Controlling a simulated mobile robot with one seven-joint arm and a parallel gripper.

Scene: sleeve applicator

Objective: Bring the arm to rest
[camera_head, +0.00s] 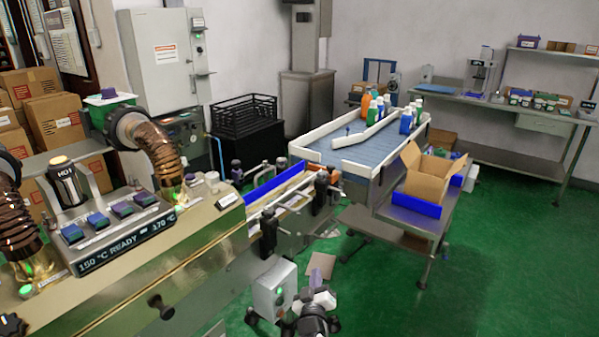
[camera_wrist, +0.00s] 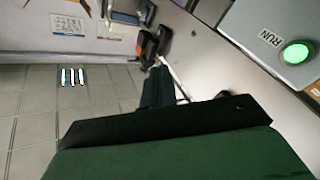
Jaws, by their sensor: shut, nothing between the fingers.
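In the wrist view, my gripper (camera_wrist: 165,122) fills the bottom of the picture as a wide black bar in front of a dark green body. It is shut, with nothing held. The gripper is apart from the grey panel with a lit green RUN button (camera_wrist: 294,53) at the upper right of the wrist view.
The heating machine (camera_head: 125,240) fills the left and reads 150 °C READY. A conveyor (camera_head: 355,150) carries bottles behind it. A steel cart (camera_head: 415,207) bears an open carton (camera_head: 437,175). Green floor (camera_head: 500,270) is clear at right.

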